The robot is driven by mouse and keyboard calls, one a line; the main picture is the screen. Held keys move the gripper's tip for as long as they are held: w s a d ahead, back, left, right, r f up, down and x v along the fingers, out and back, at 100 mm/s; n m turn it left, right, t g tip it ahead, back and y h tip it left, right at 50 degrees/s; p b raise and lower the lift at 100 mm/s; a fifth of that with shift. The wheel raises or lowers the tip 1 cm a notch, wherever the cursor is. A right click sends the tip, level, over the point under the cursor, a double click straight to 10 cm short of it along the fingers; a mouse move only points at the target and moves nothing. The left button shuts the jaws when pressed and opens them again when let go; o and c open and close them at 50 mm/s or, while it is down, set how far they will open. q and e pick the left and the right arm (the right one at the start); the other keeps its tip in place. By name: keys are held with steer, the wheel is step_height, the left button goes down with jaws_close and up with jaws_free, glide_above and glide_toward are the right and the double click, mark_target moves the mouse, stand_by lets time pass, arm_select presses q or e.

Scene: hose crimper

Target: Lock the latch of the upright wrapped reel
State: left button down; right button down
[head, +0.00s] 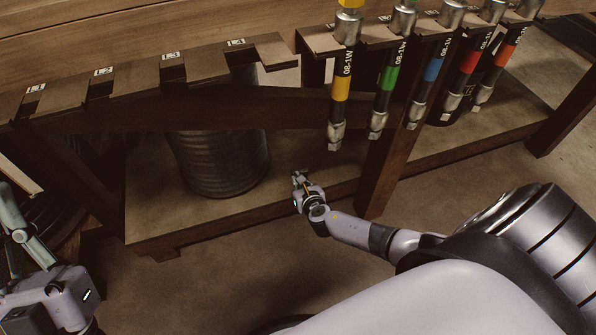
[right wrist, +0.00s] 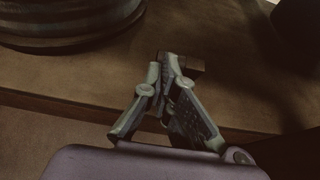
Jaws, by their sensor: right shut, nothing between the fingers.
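I cannot make out a latch in either view. A ribbed grey cylinder (head: 220,150) stands upright on the lower shelf; whether it is the wrapped reel is unclear. Its base also shows at the top left of the right wrist view (right wrist: 75,25). My right gripper (head: 299,178) is at the shelf's front edge, to the right of the cylinder and apart from it. My left gripper (head: 14,232) is at the left edge, partly cut off.
The wooden lower shelf (head: 290,160) lies under a bench with a notched, labelled rack (head: 120,85). Several hoses with coloured bands hang from it, including a yellow-banded one (head: 341,88). A dark wooden post (head: 385,160) stands right of my right gripper. Floor in front is clear.

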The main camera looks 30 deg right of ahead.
arm_select(q)
steer(key=shift+w+f, duration=0.35)
steer(key=shift+w, duration=0.15)
arm_select(e)
steer(key=shift+w+r, duration=0.1)
steer(key=shift+w, duration=0.1)
stand_by(1.4)
arm_select(q)
steer(key=shift+s, duration=0.1)
arm_select(e)
steer(key=shift+s, duration=0.1)
